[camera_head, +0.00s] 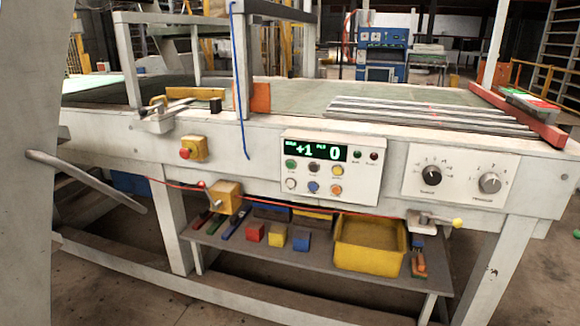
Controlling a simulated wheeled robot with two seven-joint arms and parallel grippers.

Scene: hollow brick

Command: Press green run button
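A white control panel (330,168) is on the front of the machine, near the middle of the head view. Its dark display (318,151) shows "+1" and "0" in green. A green button (291,164) is at the upper left of the button rows, below the display. A smaller green round part (357,154) is right of the display, beside a small red one (374,156). The labels are too small to read. Dark, yellow, white, blue and orange buttons share the panel. Nothing covers the panel. Neither of my grippers is in view.
A grey lever (85,180) juts out at left. A lower shelf holds a yellow bin (370,243) and coloured blocks.

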